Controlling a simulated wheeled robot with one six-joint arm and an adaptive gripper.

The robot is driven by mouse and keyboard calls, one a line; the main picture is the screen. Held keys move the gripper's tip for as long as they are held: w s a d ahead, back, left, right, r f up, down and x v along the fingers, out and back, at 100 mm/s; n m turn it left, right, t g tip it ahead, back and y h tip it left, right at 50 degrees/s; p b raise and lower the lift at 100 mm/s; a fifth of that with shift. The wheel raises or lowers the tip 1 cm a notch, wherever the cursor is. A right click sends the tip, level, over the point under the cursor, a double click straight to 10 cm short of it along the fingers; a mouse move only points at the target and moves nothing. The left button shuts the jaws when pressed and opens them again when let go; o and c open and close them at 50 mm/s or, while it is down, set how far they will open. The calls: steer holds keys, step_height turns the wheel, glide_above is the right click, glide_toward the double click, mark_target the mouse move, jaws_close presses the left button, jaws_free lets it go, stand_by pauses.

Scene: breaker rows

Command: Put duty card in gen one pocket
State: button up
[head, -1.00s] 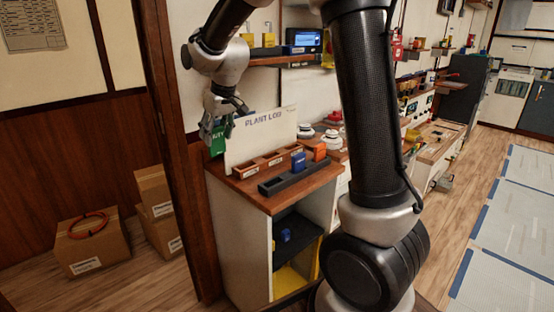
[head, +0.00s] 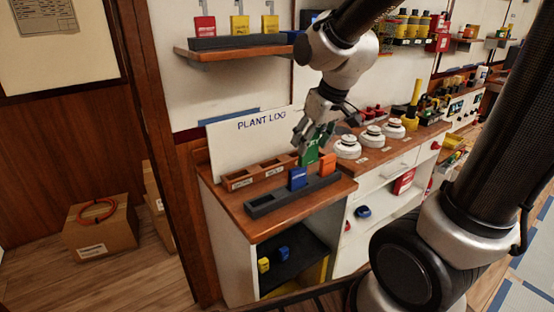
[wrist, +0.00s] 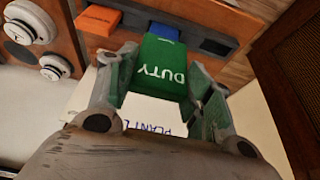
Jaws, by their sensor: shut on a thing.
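My gripper (head: 312,136) is shut on the green duty card (head: 310,157), with its fingers on either side. The card also shows in the wrist view (wrist: 163,68), its white DUTY lettering readable. I cannot tell whether the card's lower edge is inside a pocket. The rack has small pale labels too small to read, so I cannot tell which pocket is gen one. Its right part is hidden behind the card and the dark rack's cards.
A dark rack (head: 262,206) in front holds a blue card (head: 298,178) and an orange card (head: 327,164). The PLANT LOG board (head: 240,138) stands behind. White round knobs (head: 348,147) are at the right. A shelf (head: 240,52) with cards is above.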

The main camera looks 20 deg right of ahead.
steer(key=w+a, duration=0.2)
steer(key=w, duration=0.3)
steer(key=w+a, duration=0.1)
steer(key=w, duration=0.5)
steer(key=w+a, duration=0.2)
steer(key=w, duration=0.3)
steer(key=shift+w+a, duration=0.3)
steer(key=shift+w, duration=0.1)
step_height(320, 180, down, 6)
steer(key=shift+w+r, duration=0.1)
step_height(320, 180, down, 5)
steer(key=shift+f, duration=0.2)
steer(key=shift+w+a+f, duration=0.1)
steer(key=shift+w+f, duration=0.1)
steer(key=shift+f, duration=0.1)
steer(key=o, duration=1)
steer(key=shift+o, duration=0.2)
